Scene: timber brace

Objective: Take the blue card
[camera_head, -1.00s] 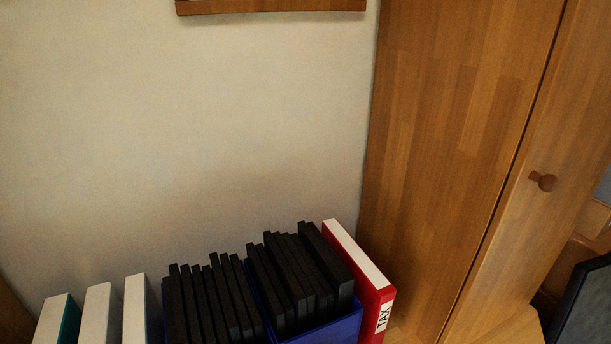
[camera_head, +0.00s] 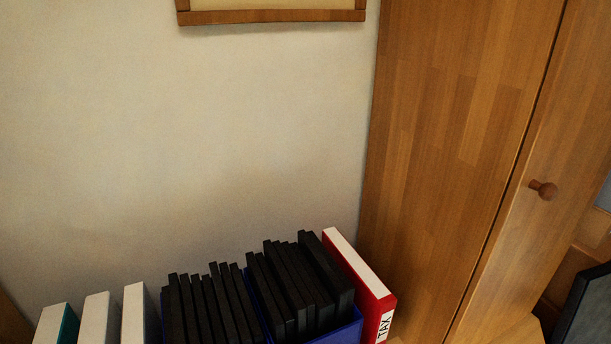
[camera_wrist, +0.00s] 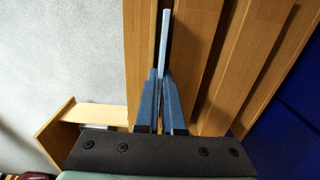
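In the wrist view my gripper (camera_wrist: 159,78) has its two bluish fingers closed together around a thin, light blue strip. The strip looks like the blue card (camera_wrist: 166,38) seen edge-on; it sticks out beyond the fingertips, upward in the picture. Its face and any print on it do not show. In the head view neither my gripper nor the blue card shows.
The wrist view shows wooden panels (camera_wrist: 205,62) behind the card, a small wooden box or shelf (camera_wrist: 62,128) and a dark blue surface (camera_wrist: 292,125). The head view shows black files (camera_head: 295,285), a red TAX binder (camera_head: 362,280), white binders (camera_head: 98,318) and a wooden cabinet (camera_head: 445,150).

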